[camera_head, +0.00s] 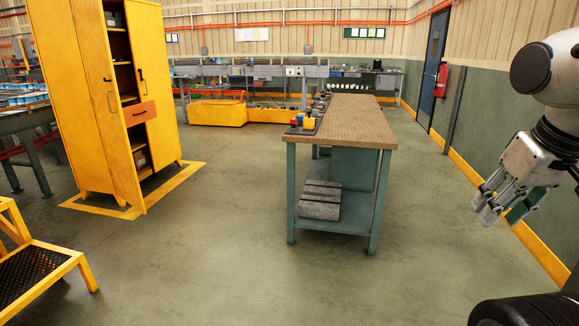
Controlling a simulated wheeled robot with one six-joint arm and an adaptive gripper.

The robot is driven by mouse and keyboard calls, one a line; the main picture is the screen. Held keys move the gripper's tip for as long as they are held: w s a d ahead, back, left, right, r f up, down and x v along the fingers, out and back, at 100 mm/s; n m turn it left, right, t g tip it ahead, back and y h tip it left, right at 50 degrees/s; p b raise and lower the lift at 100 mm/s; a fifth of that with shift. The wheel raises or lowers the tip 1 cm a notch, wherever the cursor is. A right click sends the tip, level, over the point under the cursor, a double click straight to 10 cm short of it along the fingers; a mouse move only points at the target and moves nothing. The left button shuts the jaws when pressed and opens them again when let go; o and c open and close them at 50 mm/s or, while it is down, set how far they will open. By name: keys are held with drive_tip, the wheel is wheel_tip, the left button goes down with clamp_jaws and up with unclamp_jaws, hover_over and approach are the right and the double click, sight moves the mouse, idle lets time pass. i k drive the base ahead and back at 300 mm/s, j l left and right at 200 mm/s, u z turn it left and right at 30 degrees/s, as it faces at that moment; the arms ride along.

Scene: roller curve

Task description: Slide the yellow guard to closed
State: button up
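My gripper (504,210) hangs at the right side of the view, in front of the green lower wall. Its fingers point down and to the left and look apart, with nothing seen between them. I cannot pick out a yellow sliding guard for certain. Yellow things in view are a tall cabinet (168,100) at the left, a low yellow box (218,113) at the back, and a yellow frame with a black mesh (65,269) at the lower left. My gripper is far from all of these and touches none.
A workbench (345,120) with a brown top stands in the middle, with small coloured items (308,122) on its left edge and grey blocks (320,200) on its shelf. A red extinguisher (441,80) hangs by the blue door (432,70). The floor (200,260) between is open.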

sight(309, 122)
drive_tip(key=i, duration=1.95)
drive_tip(key=i+l+u, duration=0.1)
drive_tip(key=i, duration=0.9)
drive_tip(key=i+l, duration=0.1)
drive_tip(key=i, duration=0.9)
